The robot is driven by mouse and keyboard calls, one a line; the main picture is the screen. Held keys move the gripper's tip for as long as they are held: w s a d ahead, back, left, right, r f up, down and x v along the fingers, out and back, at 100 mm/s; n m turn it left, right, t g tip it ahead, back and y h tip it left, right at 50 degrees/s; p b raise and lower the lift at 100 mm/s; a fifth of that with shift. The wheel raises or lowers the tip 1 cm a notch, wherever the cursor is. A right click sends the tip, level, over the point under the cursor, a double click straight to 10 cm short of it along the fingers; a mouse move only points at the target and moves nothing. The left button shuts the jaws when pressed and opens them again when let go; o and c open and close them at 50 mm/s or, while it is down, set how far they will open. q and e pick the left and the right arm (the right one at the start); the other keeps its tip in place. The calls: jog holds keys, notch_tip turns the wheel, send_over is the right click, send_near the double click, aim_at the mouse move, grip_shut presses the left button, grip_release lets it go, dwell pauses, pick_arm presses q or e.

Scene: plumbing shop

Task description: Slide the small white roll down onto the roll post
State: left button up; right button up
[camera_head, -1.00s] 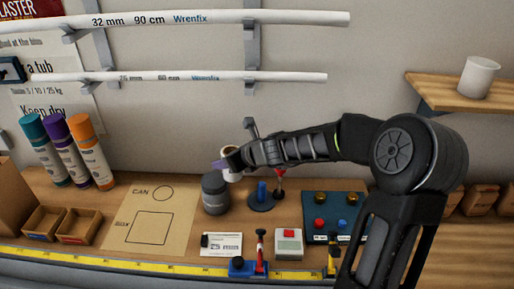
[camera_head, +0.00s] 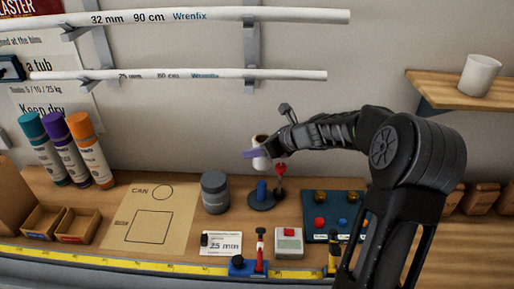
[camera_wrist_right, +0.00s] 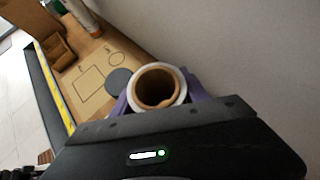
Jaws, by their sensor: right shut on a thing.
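The small white roll (camera_head: 261,160) is held upright in my right gripper (camera_head: 258,154), above the roll post and apart from it. In the right wrist view the roll (camera_wrist_right: 158,87) shows its open brown core between the purple fingers of my right gripper (camera_wrist_right: 157,96). The roll post (camera_head: 262,190) is a short blue peg on a dark round base, standing on the bench below the roll. In the wrist view the post is hidden. My left gripper is in no view.
A dark grey can (camera_head: 215,192) stands just left of the post. A red-topped tool (camera_head: 281,178) stands close behind it on the right. A blue panel with knobs (camera_head: 335,217), a grey box with a red button (camera_head: 289,243) and a card (camera_head: 221,244) lie nearby.

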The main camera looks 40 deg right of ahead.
aim_at(270, 167)
notch_tip(270, 167, down, 5)
jog(key=b, duration=0.4)
jog(key=shift+r, duration=0.15)
jog(key=shift+f+b, duration=0.6)
jog(key=shift+p, duration=0.3)
dwell(0.9)
dwell(0.3)
jog(key=shift+f+b, duration=1.25)
jog(key=shift+f, duration=0.15)
jog(key=o, duration=1.6)
jog(key=shift+r, duration=0.1)
jog(key=shift+s, duration=0.1)
jog(key=v, duration=0.7)
jog(key=shift+s+r, duration=0.15)
jog(key=shift+s, duration=0.1)
jog(key=shift+d, duration=0.1)
